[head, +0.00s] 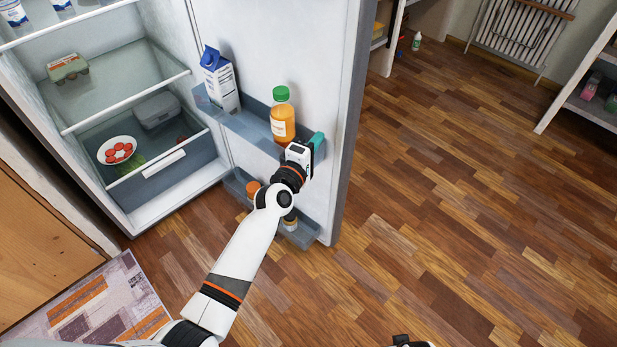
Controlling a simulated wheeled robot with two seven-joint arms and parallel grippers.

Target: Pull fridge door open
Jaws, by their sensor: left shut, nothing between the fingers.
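The fridge door (290,55) stands wide open, with its inner side and door shelves facing me. The open fridge interior (110,65) is at the left. My left gripper (314,144) is shut and empty, at the outer end of the upper door shelf (248,128), close to the inner side of the door near its free edge. I cannot tell whether it touches the door. My left forearm hides part of the lower door shelf (305,234). A small dark and white part of mine shows at the bottom edge, but my right gripper cannot be made out.
A milk carton (220,82) and an orange juice bottle (282,118) stand in the upper door shelf, the bottle beside my gripper. A bowl of red slices (117,150) sits inside the fridge. The wooden floor (460,200) right of the door is clear. A patterned rug (95,305) lies lower left.

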